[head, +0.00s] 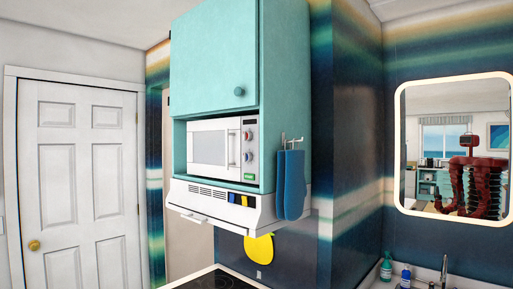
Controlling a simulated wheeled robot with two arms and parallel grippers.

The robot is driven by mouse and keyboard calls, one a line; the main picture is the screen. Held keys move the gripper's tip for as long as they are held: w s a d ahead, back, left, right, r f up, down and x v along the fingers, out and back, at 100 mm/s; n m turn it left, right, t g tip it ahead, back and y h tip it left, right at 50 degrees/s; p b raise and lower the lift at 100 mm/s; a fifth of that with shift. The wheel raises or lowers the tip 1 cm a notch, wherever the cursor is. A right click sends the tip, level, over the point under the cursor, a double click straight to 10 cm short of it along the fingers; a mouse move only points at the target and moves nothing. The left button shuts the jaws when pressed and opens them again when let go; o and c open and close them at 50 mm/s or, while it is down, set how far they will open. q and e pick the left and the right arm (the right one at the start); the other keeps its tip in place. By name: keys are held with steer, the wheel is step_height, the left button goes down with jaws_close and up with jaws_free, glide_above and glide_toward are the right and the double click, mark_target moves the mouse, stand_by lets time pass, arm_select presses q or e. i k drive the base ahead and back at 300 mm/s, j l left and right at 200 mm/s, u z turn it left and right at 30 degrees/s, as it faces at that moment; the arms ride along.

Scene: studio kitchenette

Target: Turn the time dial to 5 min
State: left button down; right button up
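A white microwave (208,146) sits in the open niche of the teal wall cabinet, with its door shut. Its control panel is at the right side of its front. The panel carries a small display at the top, an upper round dial (248,135), a lower round dial (248,156) and a green mark near the bottom. The dial labels and pointer settings are too small to read, so I cannot tell which one is the time dial. Neither of my grippers shows directly in the head view.
A white range hood (222,206) hangs below the microwave, above a black cooktop (212,281). A mirror (457,146) reflects a dark red robot. Bottles (386,268) stand by the tap (444,270).

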mark_target(248, 156)
steer(key=i+l+z, duration=0.15)
steer(key=i+z, duration=0.25)
steer(key=i+l+u, duration=0.25)
steer(key=i+u, duration=0.15)
